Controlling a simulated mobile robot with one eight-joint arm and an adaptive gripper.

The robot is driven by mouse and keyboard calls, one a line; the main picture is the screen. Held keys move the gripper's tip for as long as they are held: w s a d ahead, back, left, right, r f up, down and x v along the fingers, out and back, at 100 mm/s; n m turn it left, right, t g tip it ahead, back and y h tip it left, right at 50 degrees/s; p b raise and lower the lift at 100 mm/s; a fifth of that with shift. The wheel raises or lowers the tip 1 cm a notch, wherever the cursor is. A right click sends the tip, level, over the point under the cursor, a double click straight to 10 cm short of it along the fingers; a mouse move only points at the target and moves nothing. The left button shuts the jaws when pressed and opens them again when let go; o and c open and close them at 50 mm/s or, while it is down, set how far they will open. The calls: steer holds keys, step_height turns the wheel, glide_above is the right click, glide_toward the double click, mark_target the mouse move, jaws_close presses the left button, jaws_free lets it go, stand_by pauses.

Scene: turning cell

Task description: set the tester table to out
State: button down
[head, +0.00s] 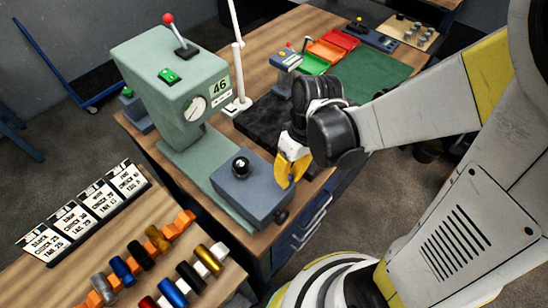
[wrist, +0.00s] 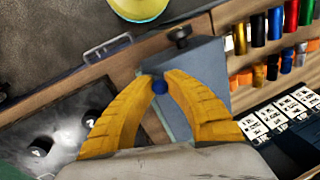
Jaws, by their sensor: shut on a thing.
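The green tester (head: 180,85) marked 46 stands on the wooden bench. Its blue-grey table block (head: 245,190) sits on the low green base in front of it, with a round black knob (head: 240,163) on top and a dark knob (head: 281,215) on its front end. My gripper (head: 289,184) is at the right edge of the block. In the wrist view, my yellow fingers close on a small blue ball knob (wrist: 160,87) beside the block (wrist: 205,65). The fingers largely hide that knob in the head view.
A dark slab (head: 262,122) lies right of the tester, with a white stand (head: 237,90) behind it. Racks of coloured cylinders (head: 150,262) and label cards (head: 85,212) are at the near left. Coloured bins (head: 325,52) stand at the back. Drawer handles (head: 312,222) stick out below the bench edge.

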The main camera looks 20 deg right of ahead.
steer(key=shift+s+d, duration=0.1)
steer(key=shift+s, duration=0.05)
steer(key=c, duration=1.4)
jaws_free()
steer(key=shift+c, duration=0.2)
steer(key=shift+o, duration=0.7)
steer(key=shift+s+d, duration=0.1)
steer(key=shift+s, duration=0.05)
step_height(320, 180, up, 12)
steer(key=w+d, duration=0.1)
steer(key=d, duration=0.1)
steer(key=shift+f, duration=0.1)
